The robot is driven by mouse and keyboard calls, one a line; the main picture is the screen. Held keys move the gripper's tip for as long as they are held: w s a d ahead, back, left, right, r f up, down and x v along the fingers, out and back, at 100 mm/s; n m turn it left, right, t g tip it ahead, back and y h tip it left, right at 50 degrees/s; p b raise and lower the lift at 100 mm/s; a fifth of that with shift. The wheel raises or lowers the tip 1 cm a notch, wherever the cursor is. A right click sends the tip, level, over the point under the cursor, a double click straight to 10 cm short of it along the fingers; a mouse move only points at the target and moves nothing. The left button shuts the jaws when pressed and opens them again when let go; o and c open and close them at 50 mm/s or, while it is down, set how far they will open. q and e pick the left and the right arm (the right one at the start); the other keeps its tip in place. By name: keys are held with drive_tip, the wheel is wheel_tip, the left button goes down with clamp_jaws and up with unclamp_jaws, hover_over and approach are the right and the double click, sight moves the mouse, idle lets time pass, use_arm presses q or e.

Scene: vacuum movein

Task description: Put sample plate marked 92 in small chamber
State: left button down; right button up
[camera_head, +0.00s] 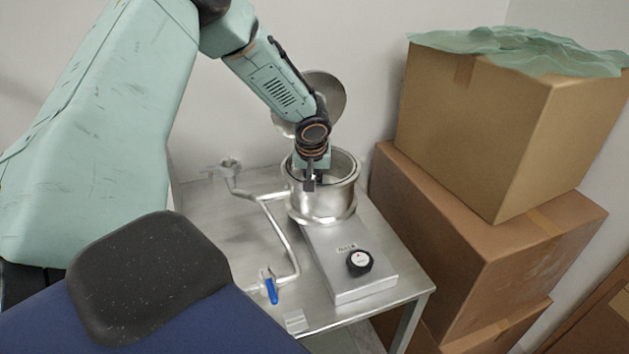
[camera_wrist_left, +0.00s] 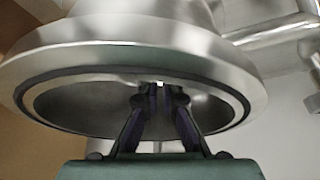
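The small metal chamber (camera_head: 325,200) is an open steel cylinder on the bench, with its round lid (camera_head: 325,95) raised behind it. My left gripper (camera_head: 312,183) points down into the chamber's mouth. In the left wrist view the chamber's rim (camera_wrist_left: 60,62) surrounds the fingers of my left gripper (camera_wrist_left: 159,92). The fingertips are close together with a narrow bright gap between them; whether they hold anything is unclear. I cannot make out the sample plate marked 92 in either view. My right gripper is not in view.
The chamber stands on a metal bench (camera_head: 225,215) with a pipe and a blue-handled valve (camera_head: 270,289). A box with a black knob (camera_head: 359,262) sits in front. Stacked cardboard boxes (camera_head: 480,130) stand close on the right, with green sheeting (camera_head: 520,48) on top.

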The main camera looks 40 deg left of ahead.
use_arm(q)
drive_tip(key=shift+a+f, duration=0.2)
drive_tip(key=shift+f, duration=0.2)
drive_tip(key=shift+d, duration=0.1)
drive_tip(key=shift+d+f+b, duration=0.1)
drive_tip(key=shift+d+b, duration=0.05)
drive_tip(key=shift+b, duration=0.15)
drive_tip(key=c, duration=1.5)
unclamp_jaws()
drive_tip(key=shift+a+f, duration=0.1)
drive_tip(key=shift+a, duration=0.1)
drive_tip(key=shift+d, duration=0.1)
drive_tip(key=shift+r, duration=0.2)
